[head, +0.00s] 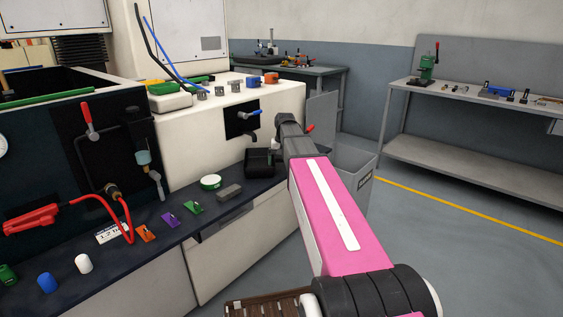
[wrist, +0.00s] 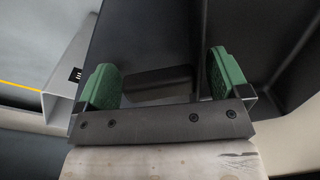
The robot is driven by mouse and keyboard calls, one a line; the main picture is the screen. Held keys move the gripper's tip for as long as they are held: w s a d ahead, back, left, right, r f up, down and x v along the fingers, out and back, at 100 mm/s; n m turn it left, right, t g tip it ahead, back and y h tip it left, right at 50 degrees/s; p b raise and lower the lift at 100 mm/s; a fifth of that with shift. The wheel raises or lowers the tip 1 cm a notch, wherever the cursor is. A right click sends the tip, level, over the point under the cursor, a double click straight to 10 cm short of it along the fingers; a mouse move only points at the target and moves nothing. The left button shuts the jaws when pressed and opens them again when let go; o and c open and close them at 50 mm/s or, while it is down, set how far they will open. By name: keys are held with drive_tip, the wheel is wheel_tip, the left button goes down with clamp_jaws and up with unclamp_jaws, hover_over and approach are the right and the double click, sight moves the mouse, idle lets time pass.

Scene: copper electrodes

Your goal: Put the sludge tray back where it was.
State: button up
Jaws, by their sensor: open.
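A black, box-like tray (head: 260,162), which looks like the sludge tray, sits on the dark counter at its right end, below the tap with the blue lever. My gripper hangs at the end of my pink arm, close to this tray; its fingers are hidden in the head view. In the wrist view my gripper (wrist: 164,80) is open, its two green-padded fingers wide apart. Dark surfaces, with a darker rounded rectangle, lie between and beyond the fingers. I cannot tell whether the fingers touch the tray.
A grey bin (head: 352,170) stands right of the counter; its edge also shows at left in the wrist view (wrist: 62,98). A green-and-white round tin (head: 211,182), a grey block (head: 229,192) and coloured tags lie along the counter (head: 185,235). The floor at right is clear.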

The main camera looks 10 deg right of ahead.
drive_tip(key=shift+r, duration=0.1)
wheel_tip(320, 180, up, 12)
drive_tip(key=shift+d, duration=0.45)
drive_tip(key=shift+s, duration=0.15)
